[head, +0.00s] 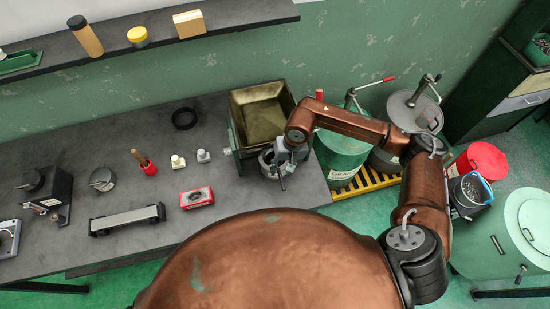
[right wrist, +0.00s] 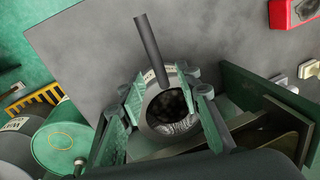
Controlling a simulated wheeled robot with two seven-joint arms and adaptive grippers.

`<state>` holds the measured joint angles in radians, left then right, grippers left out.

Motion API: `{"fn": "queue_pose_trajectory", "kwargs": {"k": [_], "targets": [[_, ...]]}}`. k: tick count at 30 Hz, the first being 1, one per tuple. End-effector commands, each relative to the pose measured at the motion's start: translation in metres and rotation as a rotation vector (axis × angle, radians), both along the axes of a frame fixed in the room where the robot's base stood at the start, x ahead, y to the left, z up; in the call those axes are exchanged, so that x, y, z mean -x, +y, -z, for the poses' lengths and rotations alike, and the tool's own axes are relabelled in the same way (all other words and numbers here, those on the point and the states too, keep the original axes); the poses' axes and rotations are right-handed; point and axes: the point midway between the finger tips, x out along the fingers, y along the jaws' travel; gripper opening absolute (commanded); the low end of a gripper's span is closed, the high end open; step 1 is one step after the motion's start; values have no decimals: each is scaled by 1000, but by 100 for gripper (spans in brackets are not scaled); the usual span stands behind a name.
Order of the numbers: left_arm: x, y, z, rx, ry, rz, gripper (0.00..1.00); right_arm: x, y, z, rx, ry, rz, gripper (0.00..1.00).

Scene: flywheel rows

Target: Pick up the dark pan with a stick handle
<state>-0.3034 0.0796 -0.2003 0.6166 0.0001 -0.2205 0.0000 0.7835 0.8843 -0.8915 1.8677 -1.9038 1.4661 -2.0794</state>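The dark pan (head: 266,163) sits at the right end of the grey workbench, partly hidden under my right gripper (head: 284,158). In the right wrist view the pan (right wrist: 160,128) is a round grey vessel with a dark inside. Its dark stick handle (right wrist: 152,50) extends away past the fingertips. My right gripper (right wrist: 165,90) is open, with one green-padded finger on each side of the pan and handle. I cannot tell whether either finger touches it. My left gripper is not in view.
A brass-coloured bin (head: 262,112) stands just behind the pan. A green drum (head: 340,152) stands right of the bench on a yellow rack (head: 368,182). A red box (head: 197,197) and small white bottles (head: 178,161) lie to the left. The bench front is mostly clear.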

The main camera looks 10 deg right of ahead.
Motion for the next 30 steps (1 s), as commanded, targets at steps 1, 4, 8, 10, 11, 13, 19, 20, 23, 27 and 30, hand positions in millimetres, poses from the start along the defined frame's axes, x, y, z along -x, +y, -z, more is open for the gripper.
{"fn": "queue_pose_trajectory", "kwargs": {"k": [1,4,8,10,11,13,19,20,23,27,30], "targets": [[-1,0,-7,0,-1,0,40,2,2,6,0,5,1,31],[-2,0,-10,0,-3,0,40,1,5,20,-1,3,1,31],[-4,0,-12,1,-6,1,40,0,7,30,-1,2,-2,31],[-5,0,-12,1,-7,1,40,0,8,32,-1,1,-2,31],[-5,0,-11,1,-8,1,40,0,8,32,-1,0,-3,31],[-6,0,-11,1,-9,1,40,0,8,32,-1,0,-3,31],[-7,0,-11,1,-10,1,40,0,8,32,-1,0,-3,21],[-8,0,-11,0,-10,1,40,0,8,32,-2,0,-3,19],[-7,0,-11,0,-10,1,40,0,8,32,-2,0,-3,12],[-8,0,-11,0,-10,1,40,0,8,32,-2,0,-3,3],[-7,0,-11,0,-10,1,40,0,8,31,-2,0,-2,0]]}}
